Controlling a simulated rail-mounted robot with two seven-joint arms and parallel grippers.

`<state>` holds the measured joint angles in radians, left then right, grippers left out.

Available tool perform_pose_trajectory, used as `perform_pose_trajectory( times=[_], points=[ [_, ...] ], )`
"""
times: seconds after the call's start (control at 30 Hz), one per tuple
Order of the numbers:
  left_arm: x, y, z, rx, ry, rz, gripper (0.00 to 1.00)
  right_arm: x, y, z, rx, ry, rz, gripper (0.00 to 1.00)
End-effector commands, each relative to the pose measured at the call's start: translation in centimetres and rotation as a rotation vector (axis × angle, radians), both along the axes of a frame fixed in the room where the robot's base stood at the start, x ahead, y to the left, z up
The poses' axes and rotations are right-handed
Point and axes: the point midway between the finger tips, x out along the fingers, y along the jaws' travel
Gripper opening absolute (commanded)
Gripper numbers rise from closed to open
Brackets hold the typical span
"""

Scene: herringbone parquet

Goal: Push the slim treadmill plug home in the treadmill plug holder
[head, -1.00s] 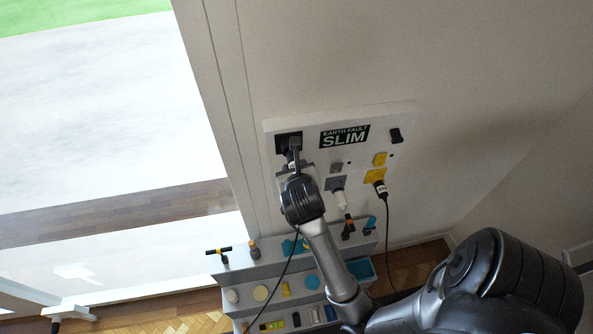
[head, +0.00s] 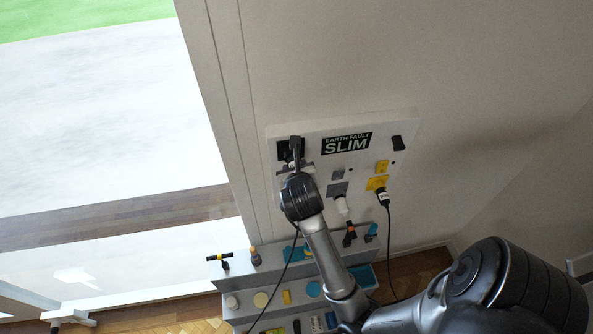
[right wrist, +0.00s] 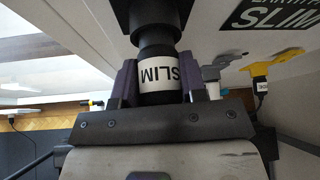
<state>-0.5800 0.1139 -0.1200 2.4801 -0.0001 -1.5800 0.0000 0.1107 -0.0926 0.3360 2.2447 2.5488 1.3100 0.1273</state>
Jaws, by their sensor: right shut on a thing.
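The slim treadmill plug (right wrist: 156,75) is black with a white band lettered SLIM. In the right wrist view it stands between the two fingers of my right gripper (right wrist: 155,85), which is shut on it. The black treadmill plug holder (head: 284,152) is on the left of the white wall panel in the head view, partly hidden by my right gripper (head: 296,150). In the wrist view the plug's front end meets dark parts at the top of the picture. I cannot tell how deep it sits. My left gripper is not in view.
The white panel (head: 405,124) also carries a grey socket (head: 337,189) with a white plug, and a yellow socket (head: 376,183) with a black corded plug. A grey stepped shelf (head: 236,272) with several small items stands below. A window lies to the left.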

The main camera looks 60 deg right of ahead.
Motion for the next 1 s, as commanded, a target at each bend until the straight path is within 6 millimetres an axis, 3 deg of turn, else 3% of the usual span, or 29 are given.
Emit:
perform_pose_trajectory(
  times=[0.37,0.4,0.7,1.0],
  points=[
    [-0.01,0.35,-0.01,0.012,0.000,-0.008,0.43,0.62,-0.61,0.05,0.000,-0.002,0.001,0.15],
    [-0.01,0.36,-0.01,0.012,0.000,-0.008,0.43,0.63,-0.61,0.05,0.000,-0.002,0.001,0.41],
    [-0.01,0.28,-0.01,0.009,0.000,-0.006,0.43,0.60,-0.60,0.02,0.001,-0.001,0.000,0.68],
    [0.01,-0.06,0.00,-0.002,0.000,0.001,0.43,0.61,-0.41,0.17,0.001,0.000,0.002,0.68]
  ],
)
